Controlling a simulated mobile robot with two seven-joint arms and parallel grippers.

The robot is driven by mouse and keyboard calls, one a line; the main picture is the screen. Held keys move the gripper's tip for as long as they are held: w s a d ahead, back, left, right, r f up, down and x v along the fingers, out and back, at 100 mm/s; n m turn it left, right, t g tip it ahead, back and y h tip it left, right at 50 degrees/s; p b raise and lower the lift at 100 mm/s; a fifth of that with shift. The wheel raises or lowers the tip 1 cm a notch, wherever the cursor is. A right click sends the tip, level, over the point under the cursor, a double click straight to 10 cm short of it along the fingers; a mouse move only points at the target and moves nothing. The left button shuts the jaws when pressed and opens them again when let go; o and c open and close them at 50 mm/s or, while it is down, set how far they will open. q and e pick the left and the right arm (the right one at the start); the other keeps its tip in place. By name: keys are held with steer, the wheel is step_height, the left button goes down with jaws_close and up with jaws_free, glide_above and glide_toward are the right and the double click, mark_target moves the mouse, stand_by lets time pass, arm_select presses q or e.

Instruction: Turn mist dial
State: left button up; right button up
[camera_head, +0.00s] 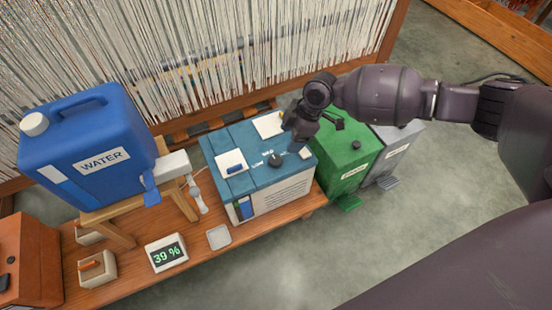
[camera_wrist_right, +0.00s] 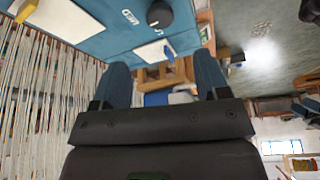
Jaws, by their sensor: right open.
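The dial also shows near the top edge of the right wrist view (camera_wrist_right: 160,14). My right gripper (camera_head: 294,132) hangs over the back right part of the box, up and to the right of the dial in the head view. In the right wrist view its two blue fingers are spread apart with nothing between them (camera_wrist_right: 163,78). It is apart from the dial.
A blue water jug (camera_head: 90,145) stands on a wooden stand to the left. A display reading 39 % (camera_head: 167,252) lies in front on the wooden bench (camera_head: 210,262). Green (camera_head: 343,155) and grey (camera_head: 398,145) bins stand to the right. Hanging threads (camera_head: 190,55) fill the back.

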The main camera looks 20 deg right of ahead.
mark_target(276, 159)
steer(key=b+x, duration=0.2)
steer(key=x, duration=0.7)
steer(key=shift+s+a+f+b, duration=0.1)
steer(key=shift+f+b, duration=0.1)
steer(key=shift+b, duration=0.2)
steer(key=shift+w+a+f, duration=0.2)
steer(key=shift+a+f, duration=0.05)
steer(key=shift+f, duration=0.2)
steer(key=c, duration=0.9)
